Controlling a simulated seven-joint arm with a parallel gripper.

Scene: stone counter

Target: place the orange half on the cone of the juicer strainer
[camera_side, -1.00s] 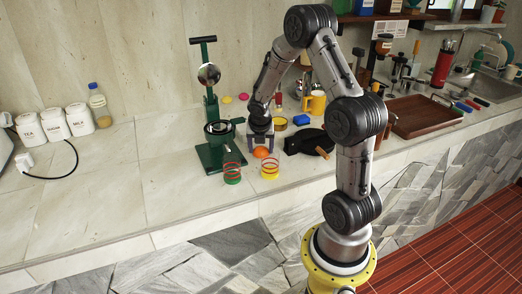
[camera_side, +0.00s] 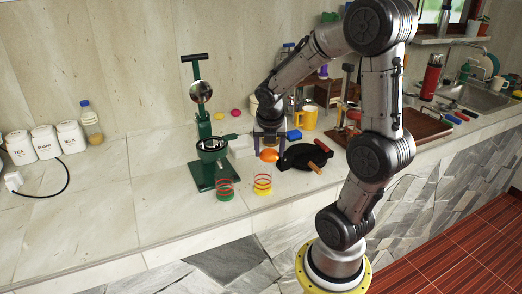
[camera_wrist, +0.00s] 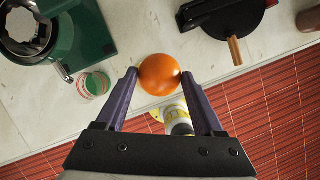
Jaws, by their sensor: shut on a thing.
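My gripper (camera_side: 269,147) is shut on the orange half (camera_side: 268,155) and holds it a little above the counter. In the wrist view the rounded orange (camera_wrist: 159,74) sits between the two fingertips. Its cut face cannot be made out. The green juicer press (camera_side: 202,172) stands to the left of my gripper. Its cup with the metal strainer (camera_side: 212,147) is apart from the orange. The wrist view shows the strainer's metal ring (camera_wrist: 42,40) at the upper left, partly cut off. The cone is not clear.
A black pan-like item (camera_side: 299,157) lies right of my gripper.

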